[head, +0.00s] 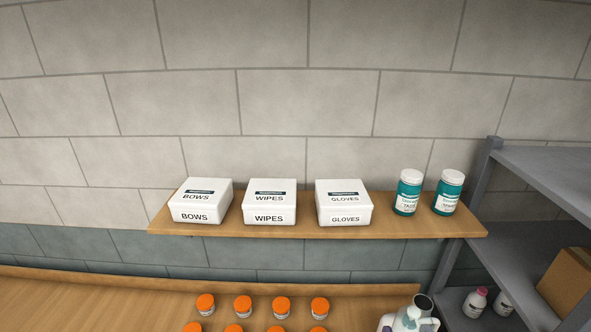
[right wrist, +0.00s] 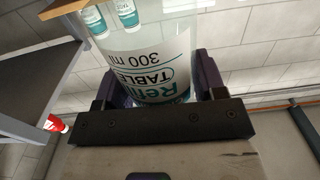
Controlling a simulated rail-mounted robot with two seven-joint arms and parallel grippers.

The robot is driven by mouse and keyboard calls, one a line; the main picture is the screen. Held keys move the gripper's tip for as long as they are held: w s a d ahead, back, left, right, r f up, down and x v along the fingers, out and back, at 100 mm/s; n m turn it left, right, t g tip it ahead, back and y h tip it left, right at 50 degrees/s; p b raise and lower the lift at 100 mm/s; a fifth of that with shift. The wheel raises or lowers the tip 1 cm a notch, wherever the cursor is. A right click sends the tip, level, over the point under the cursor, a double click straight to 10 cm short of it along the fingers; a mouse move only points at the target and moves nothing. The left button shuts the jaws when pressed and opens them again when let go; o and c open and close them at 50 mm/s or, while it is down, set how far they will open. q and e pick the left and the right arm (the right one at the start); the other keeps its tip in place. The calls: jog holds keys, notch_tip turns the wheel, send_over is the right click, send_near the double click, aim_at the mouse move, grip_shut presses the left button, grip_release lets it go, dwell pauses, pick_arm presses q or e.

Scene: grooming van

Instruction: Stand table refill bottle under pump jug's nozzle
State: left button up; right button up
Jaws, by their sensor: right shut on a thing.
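The table refill bottle (right wrist: 150,42) is clear, with a label reading "Refill", "300 ml" and "TABLE" upside down in the right wrist view. My right gripper (right wrist: 161,88) is shut on it, with one purple-padded finger on each side. In the head view the bottle (head: 414,312) shows at the bottom edge with its dark open mouth up, and my right gripper (head: 408,325) is only partly in frame. The lower part of the bottle is cut off there. The pump jug and its nozzle are not in view. My left gripper is not in view.
Several orange-capped jars (head: 243,303) stand on the wooden counter (head: 100,300) left of the bottle. A wall shelf (head: 300,231) holds three white boxes (head: 269,200) and two teal jars (head: 409,192). A grey rack (head: 520,190) stands at right. The counter's left part is clear.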

jog(key=shift+r+p, duration=0.75)
jog(key=shift+r, duration=0.45)
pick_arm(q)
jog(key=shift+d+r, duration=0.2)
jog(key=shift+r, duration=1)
